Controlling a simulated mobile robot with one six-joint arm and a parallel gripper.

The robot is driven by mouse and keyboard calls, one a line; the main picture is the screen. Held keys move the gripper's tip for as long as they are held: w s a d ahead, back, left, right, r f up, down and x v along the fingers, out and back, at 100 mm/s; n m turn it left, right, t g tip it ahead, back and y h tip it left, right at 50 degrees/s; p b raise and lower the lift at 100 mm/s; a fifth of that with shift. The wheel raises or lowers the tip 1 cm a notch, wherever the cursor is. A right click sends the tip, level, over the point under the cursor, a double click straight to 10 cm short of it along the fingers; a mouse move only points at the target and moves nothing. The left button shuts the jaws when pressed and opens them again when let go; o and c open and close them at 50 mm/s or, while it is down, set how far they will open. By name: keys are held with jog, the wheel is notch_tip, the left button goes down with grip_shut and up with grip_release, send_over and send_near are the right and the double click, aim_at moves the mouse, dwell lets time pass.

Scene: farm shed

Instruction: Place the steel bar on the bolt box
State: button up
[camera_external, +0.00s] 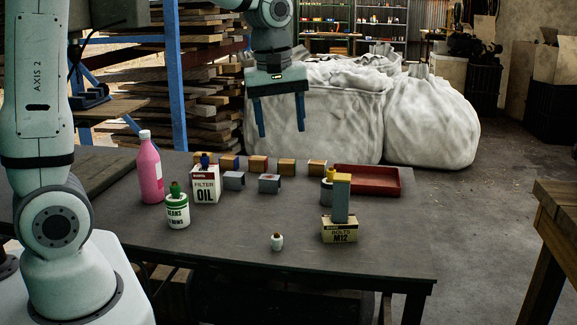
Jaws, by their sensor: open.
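The bolt box (339,234), a small cream and dark carton marked M12, sits on the table at the right front. An upright blue-grey bar (341,207), which looks like the steel bar, appears to stand on its top face. My gripper (281,133) hangs fingers down above the far side of the table, up and left of the bar. Its two blue fingers are apart with nothing between them.
A dark can (326,192) stands close behind the bar, beside a red tray (370,181). Two grey blocks (269,184), several wooden blocks (258,163), an oil filter box (205,186), a green-white can (177,212), a pink bottle (150,172) and a small white jar (277,242) stand around.

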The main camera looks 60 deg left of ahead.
jog(key=s+d+f+m+t, duration=0.1)
jog(key=s+f+m, duration=0.1)
jog(key=s+m, duration=1)
jog(key=s, duration=0.6)
jog(key=shift+m, duration=0.4)
jog(key=shift+f, duration=0.1)
